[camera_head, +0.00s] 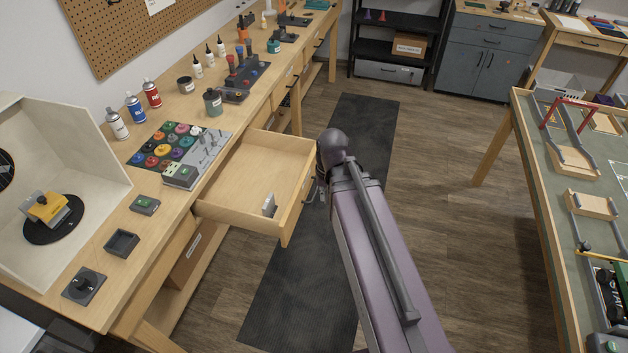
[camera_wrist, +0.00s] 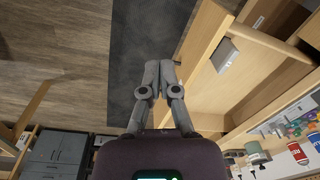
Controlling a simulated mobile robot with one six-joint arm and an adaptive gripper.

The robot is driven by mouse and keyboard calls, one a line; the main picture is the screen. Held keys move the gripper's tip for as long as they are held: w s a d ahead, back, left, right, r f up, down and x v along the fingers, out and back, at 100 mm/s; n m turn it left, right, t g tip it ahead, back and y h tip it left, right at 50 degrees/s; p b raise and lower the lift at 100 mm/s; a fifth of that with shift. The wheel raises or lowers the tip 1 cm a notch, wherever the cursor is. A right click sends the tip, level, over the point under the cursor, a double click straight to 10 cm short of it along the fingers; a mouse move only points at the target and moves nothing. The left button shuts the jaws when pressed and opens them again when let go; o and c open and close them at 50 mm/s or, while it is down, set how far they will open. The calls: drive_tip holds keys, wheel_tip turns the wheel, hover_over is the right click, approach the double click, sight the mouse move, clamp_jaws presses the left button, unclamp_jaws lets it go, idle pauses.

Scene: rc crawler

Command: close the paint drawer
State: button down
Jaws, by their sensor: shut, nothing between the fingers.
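The paint drawer (camera_head: 245,172) is pulled far out of the long wooden workbench in the head view. It is pale wood, and a small grey-white block (camera_head: 269,205) is inside near its front. The drawer also shows at the right of the wrist view (camera_wrist: 198,75), with the same block (camera_wrist: 224,55) in it. My gripper (camera_wrist: 160,64) is shut and empty, its fingertips together just outside the drawer's front panel. I cannot tell whether they touch it. In the head view my arm mostly hides the gripper beside the drawer front.
The workbench (camera_head: 178,225) carries paint pots, bottles and spray cans, with a white spray booth (camera_head: 75,150) at the left. A dark mat (camera_head: 285,290) lies on the floor. A green-topped table (camera_head: 540,160) stands at the right, with clear floor between.

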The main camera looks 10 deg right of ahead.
drive_tip(key=w+d+f+m+t+y+b, duration=0.1)
drive_tip(key=w+d+f+m+y+b, duration=0.1)
drive_tip(key=w+d+f+m+b, duration=0.2)
drive_tip(key=w+d+f+m+t+y+b, duration=0.2)
drive_tip(key=w+d+f+m+b, duration=0.3)
drive_tip(key=w+m+b, duration=0.3)
drive_tip(key=w+d+f+m+t+y+b, duration=0.1)
drive_tip(key=w+d+f+m+y+b, duration=0.2)
drive_tip(key=w+m, duration=0.6)
drive_tip(key=d+f+m+b, duration=0.1)
drive_tip(key=f+b, duration=0.1)
drive_tip(key=b, duration=0.1)
drive_tip(key=shift+d, duration=0.35)
drive_tip(key=shift+w+a, duration=0.1)
drive_tip(key=shift+w, duration=0.05)
drive_tip(key=b, duration=0.7)
approach(311, 178)
drive_tip(key=a+f, duration=0.2)
drive_tip(key=f, duration=0.2)
drive_tip(key=shift+w+a+f, duration=0.2)
drive_tip(key=shift+w+a, duration=0.1)
drive_tip(key=shift+a, duration=0.1)
drive_tip(key=shift+w+a, duration=0.45)
drive_tip(key=shift+a, duration=0.35)
drive_tip(key=shift+w, duration=0.15)
